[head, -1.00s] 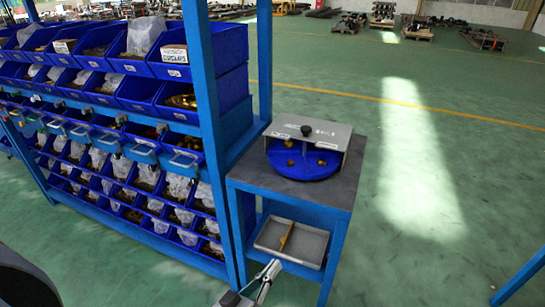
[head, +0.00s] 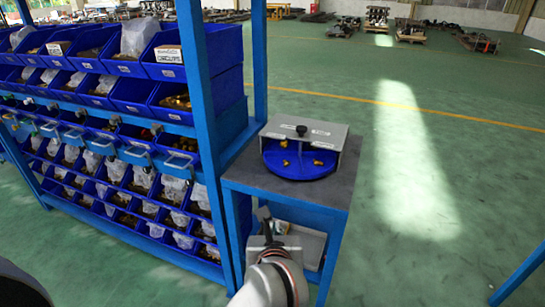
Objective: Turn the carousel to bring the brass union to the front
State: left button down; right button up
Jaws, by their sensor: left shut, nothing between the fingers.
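The carousel is a round blue turntable (head: 300,171) under a grey cover plate (head: 322,134) with a black knob (head: 301,130). It stands on a small blue table with a dark top (head: 240,171). A few small brass-coloured pieces (head: 286,162) show in its open front; they are too small to tell which is the brass union. My left gripper (head: 265,222) is shut and empty, low in front of the table's near side and apart from the turntable. My wrist partly hides it. My right gripper is out of view.
A blue rack of bins (head: 120,110) stands close on the left, its post (head: 202,100) beside the table. A grey tray (head: 309,240) on the table's lower shelf is mostly hidden behind my left arm.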

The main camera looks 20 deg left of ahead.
aim_at(301, 143)
jog(key=i+j, duration=0.25)
jog(key=i, duration=0.2)
jog(key=i+j, duration=0.25)
jog(key=i, duration=0.25)
